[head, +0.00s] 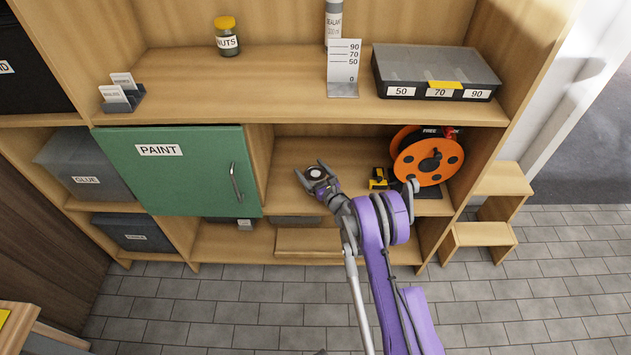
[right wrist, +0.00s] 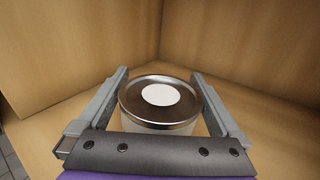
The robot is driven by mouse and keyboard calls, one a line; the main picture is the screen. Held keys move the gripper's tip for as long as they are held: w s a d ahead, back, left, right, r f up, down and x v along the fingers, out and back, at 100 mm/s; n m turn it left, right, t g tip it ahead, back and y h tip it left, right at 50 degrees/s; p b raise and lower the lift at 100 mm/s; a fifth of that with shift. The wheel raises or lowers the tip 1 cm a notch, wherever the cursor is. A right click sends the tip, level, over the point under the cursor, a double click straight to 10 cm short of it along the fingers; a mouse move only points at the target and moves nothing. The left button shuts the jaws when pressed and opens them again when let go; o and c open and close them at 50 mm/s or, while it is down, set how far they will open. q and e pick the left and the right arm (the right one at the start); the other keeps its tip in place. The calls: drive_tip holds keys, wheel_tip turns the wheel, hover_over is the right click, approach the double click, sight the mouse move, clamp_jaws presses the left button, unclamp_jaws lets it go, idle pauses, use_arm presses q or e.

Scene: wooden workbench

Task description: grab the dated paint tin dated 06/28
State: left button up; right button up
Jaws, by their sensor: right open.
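A round tin (head: 315,174) stands in the open middle compartment of the shelf unit. In the right wrist view the tin (right wrist: 158,128) has a metal rim, a dark top and a pale side. A blank-looking white disc is on its top; I can read no date on it. My right gripper (head: 309,167) is open, with one finger on each side of the tin. In the right wrist view the jaws (right wrist: 160,74) show gaps to the tin on both sides. My left gripper is not in view.
A green door (head: 195,190) labelled PAINT is left of the compartment. An orange reel (head: 410,160) and a yellow-black item (head: 378,179) stand to the right. A shelf (head: 270,95) runs above. The compartment's walls meet in a corner behind the tin.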

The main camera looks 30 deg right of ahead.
drive_tip(key=shift+c, duration=0.3)
drive_tip(key=c, duration=1.4)
drive_tip(key=shift+c, duration=0.2)
drive_tip(key=shift+r, duration=0.1)
